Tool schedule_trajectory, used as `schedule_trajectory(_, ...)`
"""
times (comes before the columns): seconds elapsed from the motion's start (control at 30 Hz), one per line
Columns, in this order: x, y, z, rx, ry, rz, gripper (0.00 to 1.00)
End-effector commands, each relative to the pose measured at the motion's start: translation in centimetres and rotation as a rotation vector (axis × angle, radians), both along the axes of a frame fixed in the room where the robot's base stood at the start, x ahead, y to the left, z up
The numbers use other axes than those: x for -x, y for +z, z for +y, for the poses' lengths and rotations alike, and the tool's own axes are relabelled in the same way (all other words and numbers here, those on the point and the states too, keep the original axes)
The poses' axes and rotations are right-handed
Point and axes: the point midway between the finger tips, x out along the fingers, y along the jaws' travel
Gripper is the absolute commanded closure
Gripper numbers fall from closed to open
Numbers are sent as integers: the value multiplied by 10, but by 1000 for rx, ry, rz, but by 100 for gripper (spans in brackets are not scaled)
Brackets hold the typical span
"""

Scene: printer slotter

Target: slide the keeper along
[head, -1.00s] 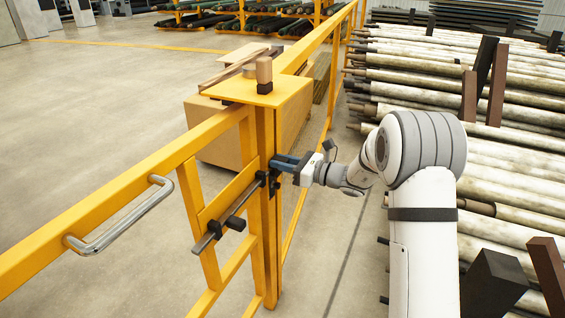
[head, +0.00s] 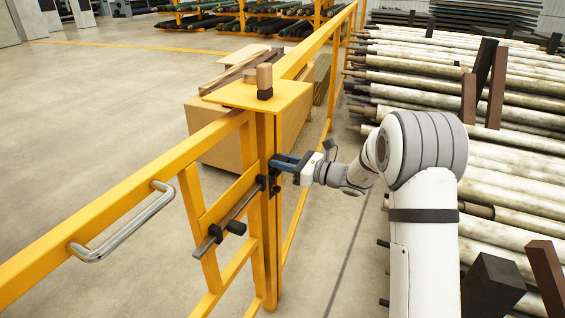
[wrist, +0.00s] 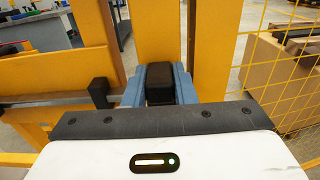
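The keeper (wrist: 160,87) is a black block on the yellow post (head: 265,215), seen between my blue fingers in the wrist view. My gripper (head: 284,163) is level at the post, and its fingers (wrist: 160,92) flank the block closely on both sides, seemingly touching it. In the head view my fingers hide most of the keeper. A grey bolt rod (head: 238,208) with a black knob (head: 236,228) lies on the yellow gate (head: 200,195), running to a black guide (head: 262,183) beside the post. The guide also shows left of my fingers in the wrist view (wrist: 101,91).
A chrome handle (head: 123,221) is on the gate's top rail. A wood-and-black upright piece (head: 264,80) stands on the post's yellow top plate (head: 245,97). A rack of long bars (head: 500,160) lies right of my arm. Yellow mesh (wrist: 275,80) stands right of the post.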

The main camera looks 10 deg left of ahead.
Motion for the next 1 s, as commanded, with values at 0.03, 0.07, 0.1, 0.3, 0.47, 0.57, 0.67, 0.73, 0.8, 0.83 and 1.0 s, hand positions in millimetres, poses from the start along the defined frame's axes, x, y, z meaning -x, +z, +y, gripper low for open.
schedule_trajectory(0.03,0,0,0,0,0,0,72)
schedule_trajectory(0.07,0,0,0,0,0,0,69)
schedule_trajectory(0.1,0,0,0,0,0,0,66)
schedule_trajectory(0.3,0,0,0,0,0,0,55)
schedule_trajectory(0.47,0,0,-1,0,0,1,55)
schedule_trajectory(0.57,2,0,-6,0,-1,1,55)
schedule_trajectory(0.67,6,1,-20,0,-3,1,55)
schedule_trajectory(0.73,10,1,-32,0,-4,2,55)
schedule_trajectory(0.8,14,1,-43,0,-3,1,55)
schedule_trajectory(0.83,16,1,-48,1,-3,1,55)
schedule_trajectory(1.0,24,0,-68,1,-2,1,55)
